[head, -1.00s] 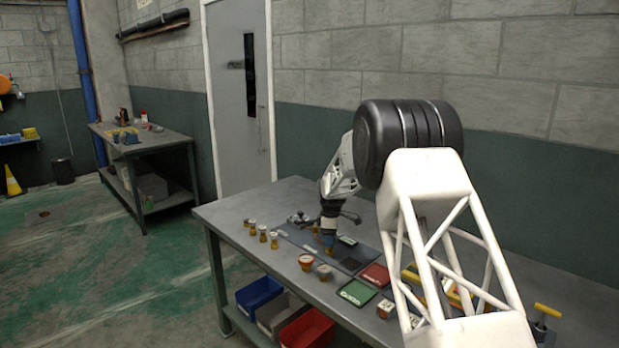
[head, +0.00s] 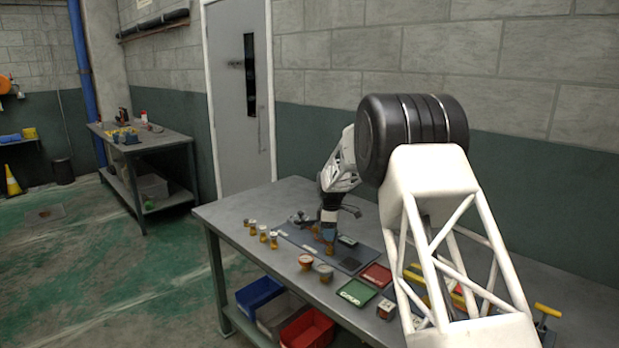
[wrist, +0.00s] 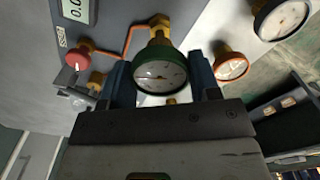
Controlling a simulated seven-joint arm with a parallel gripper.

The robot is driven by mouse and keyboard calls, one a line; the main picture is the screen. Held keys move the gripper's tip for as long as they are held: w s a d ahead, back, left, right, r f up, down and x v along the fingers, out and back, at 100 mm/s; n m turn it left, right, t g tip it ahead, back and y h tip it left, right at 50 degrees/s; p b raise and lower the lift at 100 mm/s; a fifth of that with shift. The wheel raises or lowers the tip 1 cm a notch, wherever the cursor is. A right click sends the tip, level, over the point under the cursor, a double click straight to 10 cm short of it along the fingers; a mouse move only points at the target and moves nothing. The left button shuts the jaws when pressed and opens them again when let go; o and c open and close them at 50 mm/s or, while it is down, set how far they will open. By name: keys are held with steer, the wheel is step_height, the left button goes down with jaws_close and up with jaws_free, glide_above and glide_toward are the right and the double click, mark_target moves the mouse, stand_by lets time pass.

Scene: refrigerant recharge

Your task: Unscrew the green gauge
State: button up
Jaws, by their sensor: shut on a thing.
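The green-rimmed gauge (wrist: 160,68) shows in the wrist view with its white dial facing the camera. A brass fitting (wrist: 160,30) stands behind its upper rim, and I cannot tell how far it is threaded. My gripper (wrist: 160,82) is shut on the gauge, with one blue finger on each side of its rim. In the head view my gripper (head: 329,231) is low over the grey panel (head: 348,264) on the table. The gauge cannot be made out between the fingers there.
A red knob (wrist: 78,60), a copper line and a digital display (wrist: 72,9) are left of the gauge. An orange-rimmed gauge (wrist: 232,66) is close on the right. Red (head: 376,275) and green (head: 357,292) trays lie in front of the panel. Several brass-stemmed parts stand left of it.

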steer(key=shift+r, duration=1.15)
steer(key=shift+s, duration=0.15)
